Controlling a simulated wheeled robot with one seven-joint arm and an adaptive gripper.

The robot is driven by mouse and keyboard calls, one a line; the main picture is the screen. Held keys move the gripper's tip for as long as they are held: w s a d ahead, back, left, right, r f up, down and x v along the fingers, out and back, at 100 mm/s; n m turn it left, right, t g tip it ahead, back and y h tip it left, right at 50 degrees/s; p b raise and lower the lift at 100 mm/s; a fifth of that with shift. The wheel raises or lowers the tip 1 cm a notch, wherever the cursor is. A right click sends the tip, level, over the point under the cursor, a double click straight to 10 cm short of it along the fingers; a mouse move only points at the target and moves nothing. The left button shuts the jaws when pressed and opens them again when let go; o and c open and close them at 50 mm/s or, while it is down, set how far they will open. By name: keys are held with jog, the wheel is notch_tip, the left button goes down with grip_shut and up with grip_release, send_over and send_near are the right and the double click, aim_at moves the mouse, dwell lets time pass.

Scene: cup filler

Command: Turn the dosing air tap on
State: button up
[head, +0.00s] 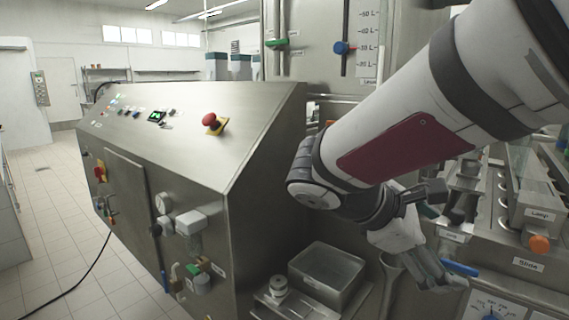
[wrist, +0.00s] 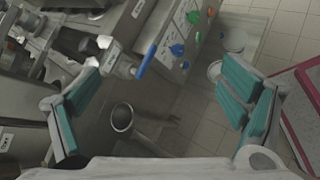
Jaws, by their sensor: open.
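My gripper (head: 428,266) hangs at the right in the head view, fingers pointing down. In the wrist view my gripper (wrist: 158,95) is open and empty, with its teal finger pads wide apart. A blue lever handle (head: 460,268) is just right of the fingers in the head view. A blue lever (wrist: 147,60) also shows beyond the fingers, between them, in the wrist view; I see no contact. I cannot read which tap is labelled dosing air.
The steel control cabinet (head: 200,150) with a red emergency button (head: 209,119) fills the left. A steel bin (head: 327,272) stands below my arm. An orange knob (head: 539,244) and a dial panel (head: 490,306) are at the right.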

jog(key=w+a+n+t+h+p, duration=0.2)
jog(key=w+a+n+t+p, duration=0.2)
jog(key=w+a+n+t, duration=1.3)
jog(key=w+d+m+g, duration=0.2)
jog(key=w+d+g, duration=0.3)
jog(key=w, duration=0.9)
jog(key=shift+w+d+r, duration=0.4)
jog(key=shift+d, duration=0.75)
jog(key=c, duration=1.7)
jog(key=shift+a+b, duration=0.1)
jog(key=shift+b, duration=0.25)
